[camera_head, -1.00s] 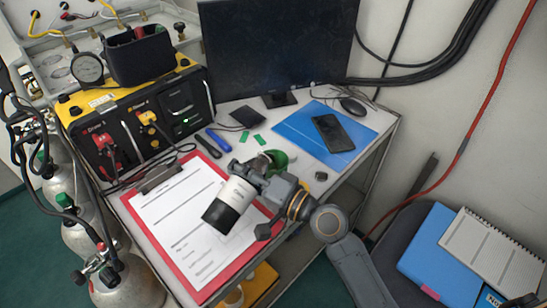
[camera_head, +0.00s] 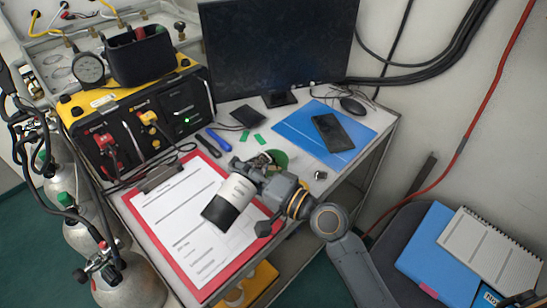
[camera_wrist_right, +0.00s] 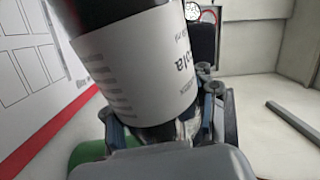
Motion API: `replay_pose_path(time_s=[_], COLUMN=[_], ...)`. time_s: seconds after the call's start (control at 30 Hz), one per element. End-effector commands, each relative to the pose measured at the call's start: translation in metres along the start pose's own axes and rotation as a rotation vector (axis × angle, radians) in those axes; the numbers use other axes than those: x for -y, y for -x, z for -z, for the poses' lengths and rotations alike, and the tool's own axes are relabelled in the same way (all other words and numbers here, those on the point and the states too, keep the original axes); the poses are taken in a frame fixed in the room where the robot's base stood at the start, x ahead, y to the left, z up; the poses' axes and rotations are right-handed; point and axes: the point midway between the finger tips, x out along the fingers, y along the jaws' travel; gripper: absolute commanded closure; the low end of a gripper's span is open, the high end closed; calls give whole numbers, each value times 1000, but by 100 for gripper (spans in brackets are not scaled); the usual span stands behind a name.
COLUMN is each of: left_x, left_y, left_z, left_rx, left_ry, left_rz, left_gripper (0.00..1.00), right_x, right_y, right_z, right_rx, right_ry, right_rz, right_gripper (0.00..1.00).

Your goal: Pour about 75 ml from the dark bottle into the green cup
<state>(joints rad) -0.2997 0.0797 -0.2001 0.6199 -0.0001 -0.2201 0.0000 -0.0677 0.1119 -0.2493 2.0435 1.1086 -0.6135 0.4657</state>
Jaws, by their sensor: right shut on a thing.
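The dark bottle (camera_head: 220,213) has a white label and is tilted well over above the desk. Its dark base points toward the lower left and its other end toward the green cup. My right gripper (camera_head: 257,177) is shut around it. In the right wrist view the bottle (camera_wrist_right: 130,65) fills the upper middle, between the fingers (camera_wrist_right: 160,120). The green cup (camera_head: 281,158) stands on the desk just behind the gripper, partly hidden by it. A green surface shows at the lower left of the wrist view (camera_wrist_right: 90,152). The bottle's mouth and any liquid are hidden. My left gripper is out of view.
A red clipboard (camera_head: 192,279) with paper lies beneath the bottle. A blue folder (camera_head: 293,127) with a phone (camera_head: 332,132) lies right of the cup. A monitor (camera_head: 280,45) stands behind. A small dark cap-like piece (camera_head: 320,175) lies near the desk's right edge.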

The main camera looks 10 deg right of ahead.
Motion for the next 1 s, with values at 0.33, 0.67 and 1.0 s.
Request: replay_pose_path(time_s=[0.33,0.67,1.0], left_x=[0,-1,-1], left_y=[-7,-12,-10], left_z=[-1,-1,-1], left_rx=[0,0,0], left_ry=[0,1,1], left_rz=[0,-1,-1], left_gripper=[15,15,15], right_x=[-4,10,16], right_y=[0,0,0], right_z=[-5,-2,3], right_rx=[0,9,11], right_ry=[14,390,498], right_rz=[3,-11,-15], right_gripper=[100,100,100])
